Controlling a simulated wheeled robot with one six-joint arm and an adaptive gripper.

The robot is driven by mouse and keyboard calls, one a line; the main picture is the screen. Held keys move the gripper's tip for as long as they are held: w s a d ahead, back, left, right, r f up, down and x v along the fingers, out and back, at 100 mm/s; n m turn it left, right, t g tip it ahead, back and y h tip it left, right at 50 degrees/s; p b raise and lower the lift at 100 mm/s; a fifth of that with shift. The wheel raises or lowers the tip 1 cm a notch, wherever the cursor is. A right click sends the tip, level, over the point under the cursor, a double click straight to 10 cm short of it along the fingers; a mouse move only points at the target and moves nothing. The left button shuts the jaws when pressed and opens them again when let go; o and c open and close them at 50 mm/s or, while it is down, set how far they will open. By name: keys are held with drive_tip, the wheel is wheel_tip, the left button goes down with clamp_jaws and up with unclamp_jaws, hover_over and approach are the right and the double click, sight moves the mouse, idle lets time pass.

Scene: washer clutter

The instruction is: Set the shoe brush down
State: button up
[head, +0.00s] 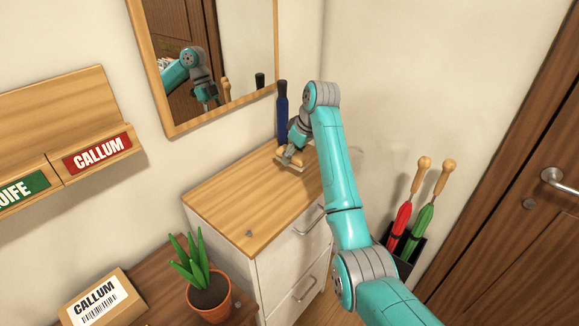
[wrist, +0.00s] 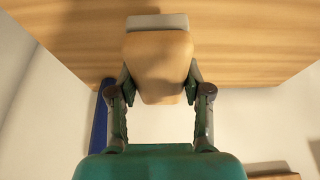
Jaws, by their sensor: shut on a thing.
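The shoe brush has a tan wooden body (wrist: 158,68) with a pale grey strip (wrist: 157,21) at its far end in the wrist view. My gripper (wrist: 159,88) is shut on the wooden body, with a finger on each side. In the head view my gripper (head: 292,154) holds the brush (head: 287,165) at the back right of the cabinet's wooden top (head: 240,197). The arm hides part of the brush there. I cannot tell whether the brush touches the top or hangs just above it.
A tall dark blue object (head: 282,112) stands behind the gripper by the wall. A mirror (head: 215,60) hangs above the cabinet. A small grey piece (head: 249,233) lies near the top's front edge. The middle and left of the top are clear. A potted plant (head: 209,290) stands lower, in front.

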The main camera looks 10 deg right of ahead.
sight(293, 174)
drive_tip(key=shift+f, duration=2.15)
drive_tip(key=shift+f, duration=0.15)
drive_tip(key=o, duration=1.2)
